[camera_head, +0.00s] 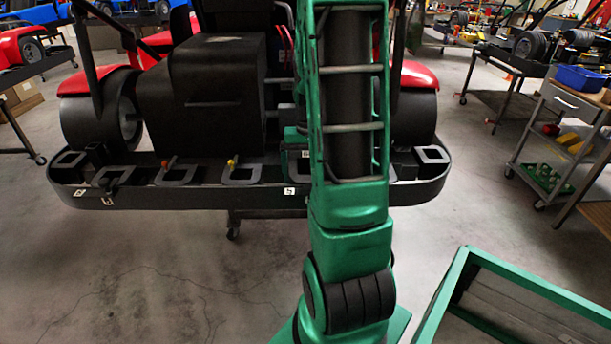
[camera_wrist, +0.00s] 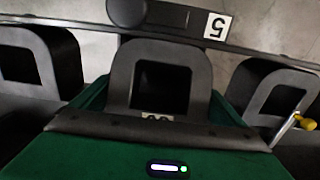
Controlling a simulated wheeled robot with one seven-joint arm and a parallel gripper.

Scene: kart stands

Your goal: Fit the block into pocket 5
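The label 5 (camera_head: 289,190) is on the front of the black kart bumper, and it shows upside down in the wrist view (camera_wrist: 217,26). Beside it in the wrist view is a grey frame-shaped pocket (camera_wrist: 122,75) with a dark opening, apparently pocket 5. My gripper's green body (camera_wrist: 110,152) covers the near part of this pocket. In the head view my green arm hides most of my gripper (camera_head: 295,139), which is low over the bumper. I cannot make out the block in either view.
The kart bumper (camera_head: 200,197) carries several other pockets. One pocket (camera_head: 240,180) has a yellow-knobbed lever, also in the wrist view (camera_wrist: 300,122); another (camera_head: 176,177) has a red-knobbed one. A green-framed cart (camera_head: 462,275) stands front right.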

